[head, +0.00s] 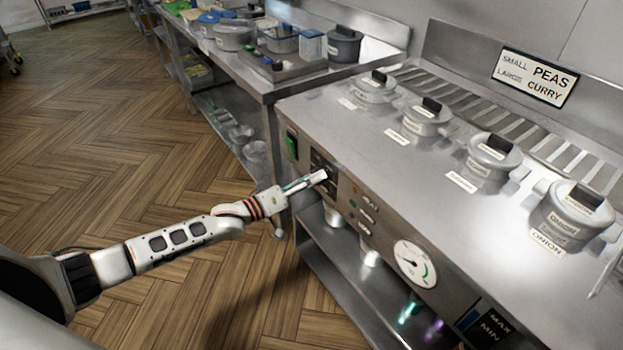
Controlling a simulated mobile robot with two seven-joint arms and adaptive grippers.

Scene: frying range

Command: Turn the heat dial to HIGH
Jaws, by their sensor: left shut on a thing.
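My left gripper (314,179) reaches in from the left to the front face of the steel range (440,235). Its fingers are shut at the dark control panel (326,166), on what appears to be the heat dial. The fingers hide most of the dial, so I cannot read its setting. Small lamps and labels sit just right of the panel, too small to read surely. My right gripper is not in view.
A green switch (291,145) is left of the panel and a round white gauge (415,263) to its right. Lidded pots (489,158) stand along the range top. A side table (270,86) holds pans at the back. The floor (130,160) at left is clear.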

